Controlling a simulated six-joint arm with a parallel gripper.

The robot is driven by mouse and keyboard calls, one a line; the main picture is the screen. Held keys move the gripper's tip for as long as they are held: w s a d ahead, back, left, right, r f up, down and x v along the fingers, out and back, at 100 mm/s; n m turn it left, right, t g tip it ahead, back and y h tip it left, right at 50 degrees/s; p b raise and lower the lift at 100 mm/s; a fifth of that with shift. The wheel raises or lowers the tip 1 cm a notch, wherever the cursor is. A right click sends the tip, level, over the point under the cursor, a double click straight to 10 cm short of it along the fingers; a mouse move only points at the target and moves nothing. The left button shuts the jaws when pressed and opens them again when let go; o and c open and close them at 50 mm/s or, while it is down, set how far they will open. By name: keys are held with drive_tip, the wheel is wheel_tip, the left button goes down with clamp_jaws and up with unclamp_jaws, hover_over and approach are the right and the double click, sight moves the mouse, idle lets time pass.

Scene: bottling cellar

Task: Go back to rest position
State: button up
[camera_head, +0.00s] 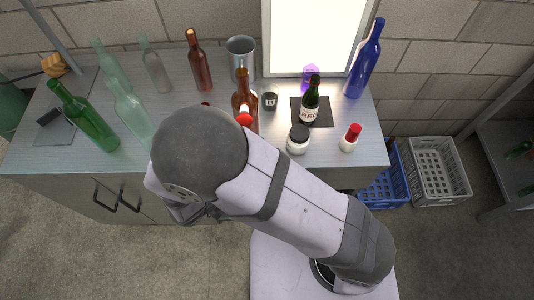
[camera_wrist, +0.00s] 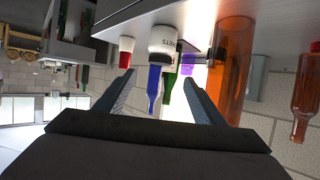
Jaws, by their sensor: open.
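My gripper (camera_wrist: 160,76) shows in the wrist view with its two fingers spread apart and nothing held between them. In the head view my arm hides most of it, in front of the counter's front edge. The wrist picture is turned over, so the counter (camera_wrist: 150,14) runs along its top. A large brown bottle (camera_wrist: 232,65) is close beside the right finger in that view. A white jar with a dark lid (camera_head: 298,141) and a red-capped white jar (camera_head: 349,138) stand near the counter's front right.
Several bottles stand on the counter (camera_head: 80,158), including a green one (camera_head: 90,122), a blue one (camera_head: 365,62) and a dark labelled one (camera_head: 309,103) on a black mat (camera_head: 324,118). A metal cup (camera_head: 241,58) stands behind. Blue (camera_head: 382,190) and grey (camera_head: 437,170) crates sit on the floor at right.

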idle(0.4)
drive_tip(key=w+a+f+n+y, duration=0.1)
drive_tip(key=a+y, duration=0.1)
drive_tip(key=a, duration=0.1)
drive_tip(key=w+a+f+n+g+y+p, duration=0.1)
drive_tip(key=w+a+f+y, duration=0.1)
drive_tip(key=a+y, duration=0.1)
drive_tip(key=w+a+f+n+g+y, duration=0.1)
drive_tip(key=a+y, duration=0.2)
drive_tip(key=shift+w+a+f+p, duration=0.15)
drive_tip(key=shift+w+f+p, duration=0.15)
drive_tip(key=shift+w+a+f+n+g+y, duration=0.2)
drive_tip(key=shift+a+n+g+y, duration=0.1)
drive_tip(key=shift+g+y, duration=0.3)
drive_tip(key=shift+s+d+f+n+g+y, duration=0.15)
drive_tip(key=shift+d+n+g+y, duration=0.1)
drive_tip(key=shift+n+g+y, duration=0.25)
drive_tip(key=s+d+r+n+g, duration=0.2)
drive_tip(key=s+d+r, duration=0.1)
drive_tip(key=d, duration=0.8)
drive_tip(key=s+d+r+n+g+b, duration=0.1)
drive_tip(key=s+d, duration=0.5)
drive_tip(key=d, duration=0.6)
wheel_tip(320, 180, up, 4)
drive_tip(key=shift+f+n+g+h+b, duration=0.3)
drive_tip(key=shift+n+g, duration=0.4)
drive_tip(key=shift+g, duration=0.5)
drive_tip(key=shift+s, duration=0.1)
